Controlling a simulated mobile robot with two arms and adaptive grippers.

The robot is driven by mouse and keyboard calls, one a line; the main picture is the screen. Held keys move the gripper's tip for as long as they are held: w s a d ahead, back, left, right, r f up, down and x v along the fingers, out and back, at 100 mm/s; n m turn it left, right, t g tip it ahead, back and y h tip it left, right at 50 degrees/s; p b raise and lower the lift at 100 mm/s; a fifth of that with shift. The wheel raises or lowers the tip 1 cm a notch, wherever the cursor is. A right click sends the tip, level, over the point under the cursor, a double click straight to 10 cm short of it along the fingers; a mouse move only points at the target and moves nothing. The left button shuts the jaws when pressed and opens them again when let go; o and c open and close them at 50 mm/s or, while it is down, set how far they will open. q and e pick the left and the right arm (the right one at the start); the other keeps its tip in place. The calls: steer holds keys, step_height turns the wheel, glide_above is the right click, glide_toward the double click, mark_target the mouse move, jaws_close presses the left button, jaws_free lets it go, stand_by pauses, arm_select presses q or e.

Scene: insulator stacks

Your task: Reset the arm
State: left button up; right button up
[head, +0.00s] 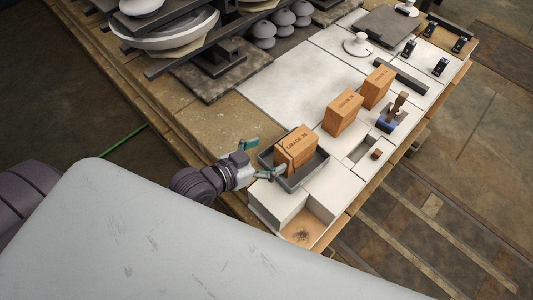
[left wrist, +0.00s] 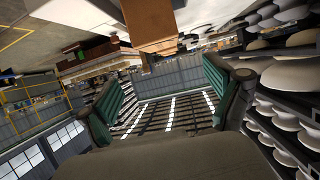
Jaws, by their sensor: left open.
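My left gripper (head: 259,160) is open, with its green-padded fingers apart beside the near-left side of a dark tray (head: 313,171). An orange-brown block marked "GRADE 2B" (head: 297,146) stands in that tray. One fingertip overlaps the tray's edge in the head view; I cannot tell whether it touches. In the left wrist view the gripper (left wrist: 165,95) has nothing between its fingers, and a brown block (left wrist: 152,25) shows beyond them at the top. My right gripper is not in view.
Two more brown blocks (head: 343,112) stand farther along the white-topped bench. A blue-based holder with a wooden handle (head: 392,116) is to their right. An open compartment (head: 303,229) is at the near end. Insulator stacks (head: 165,32) and dark rails fill the back left.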

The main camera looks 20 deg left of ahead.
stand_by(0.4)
arm_select(q)
steer(key=s+a+f+n+g+y, duration=0.2)
steer(key=s+a+g+y, duration=0.15)
steer(key=s, duration=0.35)
steer(key=s+a+f+n+g+y, duration=0.1)
steer(key=s+a+f+g+y, duration=0.1)
steer(key=s+g, duration=0.4)
step_height(320, 180, down, 27)
steer(key=s, duration=0.3)
steer(key=s+a+f+g, duration=0.1)
steer(key=s+a+f, duration=0.1)
steer(key=s+f, duration=1.3)
steer(key=shift+s+a+f+g, duration=0.35)
steer(key=shift+s+f, duration=0.05)
steer(key=shift+s, duration=0.35)
